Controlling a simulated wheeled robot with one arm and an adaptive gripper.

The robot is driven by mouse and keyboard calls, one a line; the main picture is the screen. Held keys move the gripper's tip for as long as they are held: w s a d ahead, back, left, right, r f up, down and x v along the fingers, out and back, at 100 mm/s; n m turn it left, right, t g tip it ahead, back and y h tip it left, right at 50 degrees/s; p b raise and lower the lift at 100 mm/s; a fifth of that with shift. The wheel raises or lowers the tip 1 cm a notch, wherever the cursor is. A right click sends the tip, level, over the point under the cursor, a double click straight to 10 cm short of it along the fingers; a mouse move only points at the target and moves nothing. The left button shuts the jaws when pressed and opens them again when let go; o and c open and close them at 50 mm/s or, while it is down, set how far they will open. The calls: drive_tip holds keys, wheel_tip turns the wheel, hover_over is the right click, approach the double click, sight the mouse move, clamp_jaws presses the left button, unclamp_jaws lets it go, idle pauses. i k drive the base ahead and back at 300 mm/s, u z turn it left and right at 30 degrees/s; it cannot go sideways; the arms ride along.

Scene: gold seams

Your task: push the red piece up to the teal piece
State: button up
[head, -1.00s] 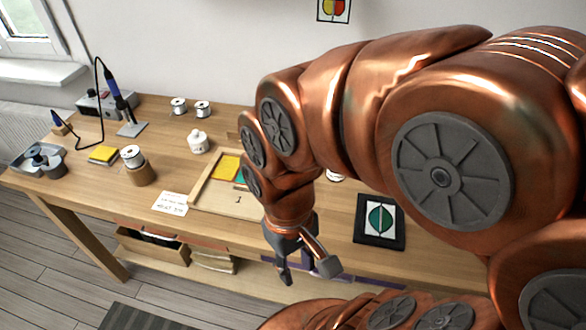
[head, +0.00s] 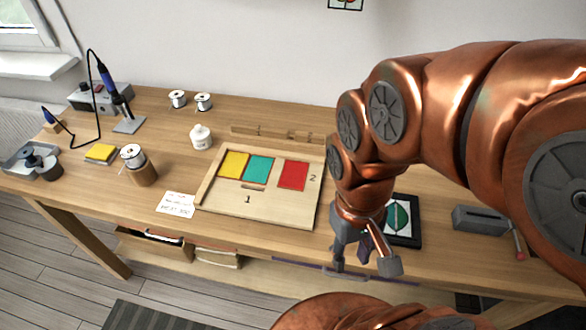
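The red piece (head: 293,175) lies flat on the wooden board (head: 222,203), near its right side by the mark "2". The teal piece (head: 257,169) lies to its left, with a narrow strip of bare board between them. A yellow piece (head: 233,164) lies left of the teal one. My gripper (head: 366,267) hangs at the table's front edge, right of the board and apart from all the pieces. Its fingers are spread and hold nothing that I can see.
A dark framed picture with a green disc (head: 411,232) lies behind my gripper. A grey block (head: 478,220) is farther right. A white jar (head: 201,137), a written card (head: 176,203) and soldering tools stand left of the board. A slotted wooden rack (head: 277,135) is behind it.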

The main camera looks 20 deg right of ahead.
sight(294, 175)
drive_tip(key=u, duration=0.55)
drive_tip(key=k, duration=1.25)
drive_tip(key=u, duration=1.15)
drive_tip(key=i, duration=0.95)
drive_tip(key=z, duration=0.55)
drive_tip(key=i, duration=0.9)
drive_tip(key=z, duration=0.9)
